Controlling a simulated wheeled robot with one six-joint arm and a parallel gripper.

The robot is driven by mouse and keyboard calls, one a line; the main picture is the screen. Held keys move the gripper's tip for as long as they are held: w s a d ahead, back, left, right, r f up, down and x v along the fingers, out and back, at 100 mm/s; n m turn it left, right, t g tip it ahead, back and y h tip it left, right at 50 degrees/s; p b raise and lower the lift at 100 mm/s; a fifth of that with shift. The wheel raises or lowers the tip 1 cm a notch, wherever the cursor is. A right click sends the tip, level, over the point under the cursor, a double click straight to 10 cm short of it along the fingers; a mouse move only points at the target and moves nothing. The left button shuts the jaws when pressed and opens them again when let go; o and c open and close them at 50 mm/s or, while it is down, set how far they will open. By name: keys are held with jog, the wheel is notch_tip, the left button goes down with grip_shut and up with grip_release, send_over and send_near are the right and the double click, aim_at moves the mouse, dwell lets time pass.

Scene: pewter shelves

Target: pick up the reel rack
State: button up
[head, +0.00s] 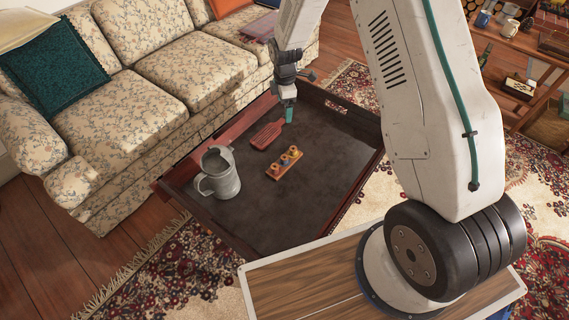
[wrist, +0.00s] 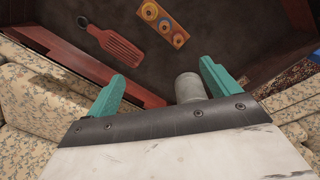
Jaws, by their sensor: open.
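The reel rack (head: 284,163) is a small orange-brown wooden block with several round reels in a row. It lies on the dark tray table, right of the grey metal tankard. It also shows at the top of the wrist view (wrist: 175,38). My gripper (head: 288,114), with teal fingers, is above the far part of the table, beyond the rack and apart from it. In the wrist view my gripper (wrist: 164,82) has its fingers wide apart with nothing held. The tankard shows low between them, partly hidden by my gripper.
A red slotted paddle (head: 267,135) lies just beyond the rack. The tankard (head: 218,178) stands at the table's left. The tray table (head: 262,225) has a raised reddish rim. A floral sofa (head: 125,105) is at left. The table's near part is clear.

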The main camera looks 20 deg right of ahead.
aim_at(284, 156)
jog(key=f+n, duration=0.1)
jog(key=f, duration=0.6)
jog(key=f+n, duration=0.2)
jog(key=f, duration=0.6)
jog(key=a+f+n, duration=0.1)
jog(key=f+n, duration=0.1)
jog(key=f, duration=0.6)
jog(key=shift+s+f, duration=0.15)
jog(key=shift+s, duration=0.15)
jog(key=f, duration=0.7)
jog(key=shift+d+f, duration=0.15)
jog(key=shift+d, duration=0.25)
jog(key=shift+w, duration=0.1)
grip_shut()
